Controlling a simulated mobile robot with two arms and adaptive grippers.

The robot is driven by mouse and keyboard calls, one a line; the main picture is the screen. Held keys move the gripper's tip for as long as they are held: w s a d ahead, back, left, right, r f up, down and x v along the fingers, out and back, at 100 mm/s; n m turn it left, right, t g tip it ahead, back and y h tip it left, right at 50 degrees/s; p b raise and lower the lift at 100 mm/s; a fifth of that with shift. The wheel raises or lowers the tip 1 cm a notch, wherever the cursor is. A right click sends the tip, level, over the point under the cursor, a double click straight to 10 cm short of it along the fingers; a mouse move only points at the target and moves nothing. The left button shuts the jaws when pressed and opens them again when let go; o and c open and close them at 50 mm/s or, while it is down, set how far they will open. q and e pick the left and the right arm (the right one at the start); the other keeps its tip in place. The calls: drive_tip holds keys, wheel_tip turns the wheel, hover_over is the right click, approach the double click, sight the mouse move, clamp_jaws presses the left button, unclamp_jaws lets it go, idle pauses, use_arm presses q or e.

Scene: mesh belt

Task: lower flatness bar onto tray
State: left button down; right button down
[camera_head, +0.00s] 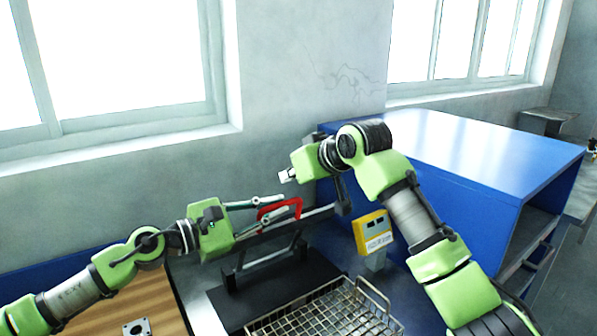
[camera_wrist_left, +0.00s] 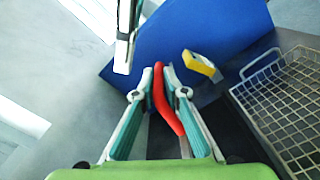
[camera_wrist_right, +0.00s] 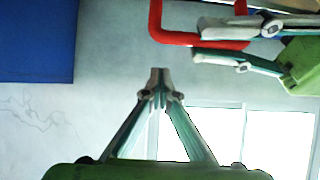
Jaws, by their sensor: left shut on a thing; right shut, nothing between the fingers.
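My left gripper (camera_head: 283,205) is shut on the red handle (camera_head: 264,214) of the flatness bar. The red handle (camera_wrist_left: 164,103) runs between its fingers in the left wrist view. The long dark bar (camera_head: 318,214) is raised behind the tray, above a black stand (camera_head: 262,300), and slopes up to the right. The wire mesh tray (camera_head: 388,304) lies lower, at the bottom of the head view, apart from the bar. My right gripper (camera_head: 285,176) is shut and empty above the handle. In the right wrist view its fingertips (camera_wrist_right: 160,73) meet below the red handle (camera_wrist_right: 156,22).
A yellow box with a display (camera_head: 373,234) stands right of the bar. A large blue housing (camera_head: 460,150) fills the right behind my right arm. A wooden board (camera_head: 130,308) is at lower left. Windows and a grey wall are behind.

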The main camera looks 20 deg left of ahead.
sight(298, 199)
use_arm(q)
drive_tip(key=shift+f, duration=0.1)
use_arm(e)
drive_tip(key=shift+s+d+f, duration=1.05)
drive_tip(key=shift+d+f, duration=0.15)
drive_tip(key=shift+d, duration=0.05)
use_arm(q)
drive_tip(key=shift+a, duration=0.15)
drive_tip(key=shift+r, duration=0.2)
use_arm(e)
drive_tip(key=shift+s+d+f, duration=0.35)
drive_tip(key=shift+s+d, duration=0.25)
use_arm(q)
drive_tip(key=shift+a, duration=0.1)
drive_tip(key=c, duration=2.1)
unclamp_jaws()
drive_tip(key=shift+c, duration=0.2)
drive_tip(key=shift+s, duration=0.1)
use_arm(e)
drive_tip(key=shift+f, duration=0.1)
